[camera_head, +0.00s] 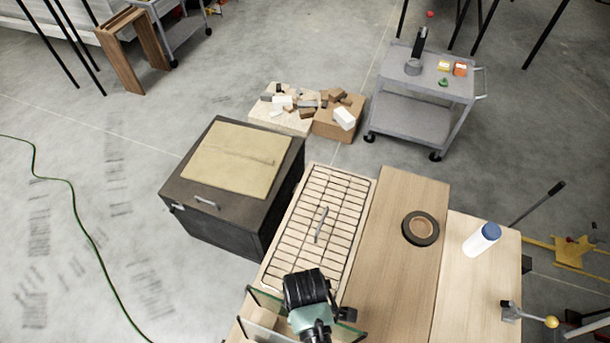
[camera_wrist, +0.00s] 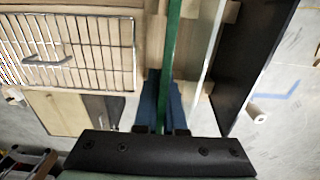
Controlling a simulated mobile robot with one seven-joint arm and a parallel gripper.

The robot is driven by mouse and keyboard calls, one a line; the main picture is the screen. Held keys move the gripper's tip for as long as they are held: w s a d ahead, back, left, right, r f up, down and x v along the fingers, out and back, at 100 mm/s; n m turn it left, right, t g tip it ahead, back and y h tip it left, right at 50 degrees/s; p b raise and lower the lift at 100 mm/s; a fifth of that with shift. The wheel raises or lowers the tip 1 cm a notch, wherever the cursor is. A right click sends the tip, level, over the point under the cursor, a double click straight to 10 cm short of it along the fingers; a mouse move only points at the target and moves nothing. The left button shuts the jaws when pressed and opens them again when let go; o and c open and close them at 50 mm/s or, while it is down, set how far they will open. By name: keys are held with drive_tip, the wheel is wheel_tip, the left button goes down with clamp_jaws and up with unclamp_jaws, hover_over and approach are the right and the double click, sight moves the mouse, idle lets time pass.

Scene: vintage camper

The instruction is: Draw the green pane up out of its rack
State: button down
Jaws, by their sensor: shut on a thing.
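The green pane (camera_wrist: 172,45) shows in the wrist view as a narrow green strip, seen nearly edge-on. My gripper (camera_wrist: 163,108) is shut on it, with blue finger pads on either side. In the head view, the green-edged pane (camera_head: 266,299) stands upright at the bottom of the picture, and my gripper (camera_head: 309,300) is over its middle, hiding part of it. The wooden rack (camera_head: 262,317) is partly visible below. How deep the pane sits in its slot cannot be told.
A pale, clear pane (camera_wrist: 209,50) and a dark panel (camera_wrist: 254,60) stand right of the green pane. A wire grid (camera_head: 322,205) with a handle lies beyond the gripper.

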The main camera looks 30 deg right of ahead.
drive_tip(key=shift+r+p, duration=0.4)
drive_tip(key=shift+r, duration=0.15)
